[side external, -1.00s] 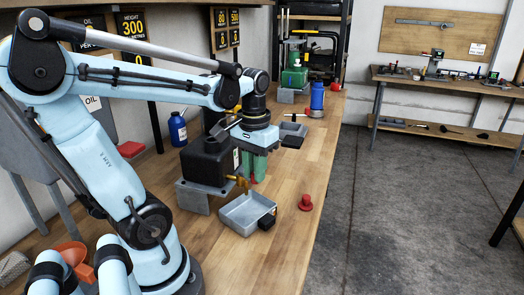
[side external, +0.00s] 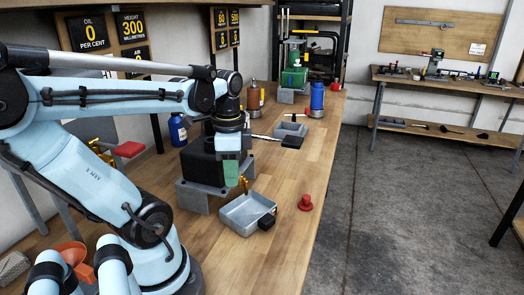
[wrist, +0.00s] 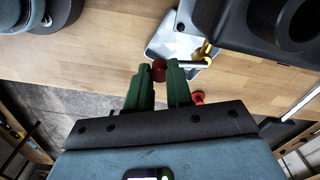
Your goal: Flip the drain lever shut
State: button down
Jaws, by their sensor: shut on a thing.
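The drain lever is a thin bar (wrist: 192,63) with a red knob (wrist: 158,71) at its end; it runs sideways from the brass drain valve (wrist: 207,50) in the wrist view. My gripper (wrist: 163,76) has green fingers, shut on the lever at its knob end. In the side view my gripper (side external: 232,178) points down in front of the black tank (side external: 200,160), close beside the brass valve (side external: 244,184). The lever is mostly hidden there behind the fingers. The tank stands on grey supports.
A grey tray (side external: 232,222) with a black handle sits below the valve. A red knob-like piece (side external: 305,203) stands to its right. The bench at front right is clear.

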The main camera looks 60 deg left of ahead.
jog(key=shift+s+a+m, duration=0.3)
jog(key=shift+m, duration=0.5)
jog(key=c, duration=1)
grip_release()
jog(key=shift+r, duration=0.1)
notch_tip(320, 180, up, 12)
jog(key=shift+f, duration=0.1)
